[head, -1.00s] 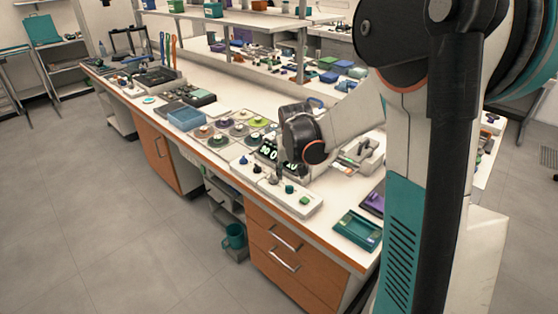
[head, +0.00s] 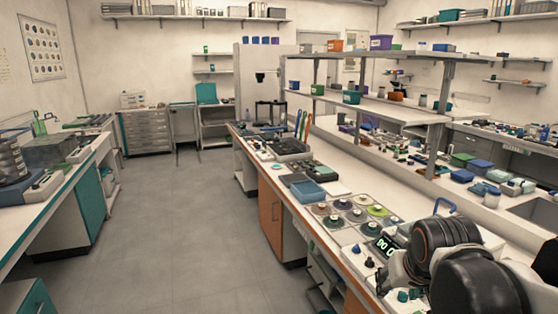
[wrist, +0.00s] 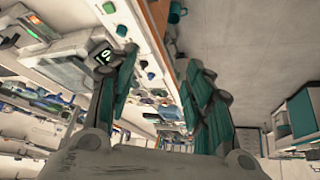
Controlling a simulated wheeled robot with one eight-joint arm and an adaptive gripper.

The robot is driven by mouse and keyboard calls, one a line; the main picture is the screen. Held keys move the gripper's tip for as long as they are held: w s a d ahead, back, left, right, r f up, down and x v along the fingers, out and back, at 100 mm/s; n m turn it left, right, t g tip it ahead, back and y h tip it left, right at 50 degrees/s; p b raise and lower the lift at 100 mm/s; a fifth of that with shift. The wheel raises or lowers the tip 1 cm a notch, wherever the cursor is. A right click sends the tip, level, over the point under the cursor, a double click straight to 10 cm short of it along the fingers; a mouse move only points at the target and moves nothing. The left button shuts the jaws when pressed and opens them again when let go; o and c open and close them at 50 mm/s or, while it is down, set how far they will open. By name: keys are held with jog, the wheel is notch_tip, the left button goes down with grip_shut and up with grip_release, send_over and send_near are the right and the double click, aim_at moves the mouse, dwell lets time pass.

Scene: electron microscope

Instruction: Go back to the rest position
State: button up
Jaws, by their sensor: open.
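My gripper (wrist: 162,62) shows in the wrist view with its two teal-padded fingers spread apart and nothing between them. The wrist view is tilted, with the bench edge and the floor beyond the fingers. In the head view, black and white parts of my arm fill the lower right corner, over the near end of the long bench (head: 337,186). My fingers are not visible in the head view.
The bench holds a blue tray (head: 308,191), several round dishes (head: 377,211) and a device with a lit display (head: 386,244). Shelves (head: 385,105) stand above it. The aisle floor (head: 180,235) is clear. Another bench (head: 68,205) stands at left.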

jog(key=s+a+n+y, duration=0.1)
jog(key=s+a, duration=0.3)
jog(key=s, duration=0.8)
jog(key=shift+a+f+n+t+b, duration=0.25)
jog(key=shift+n+t+b, duration=0.05)
jog(key=shift+t+b, duration=0.1)
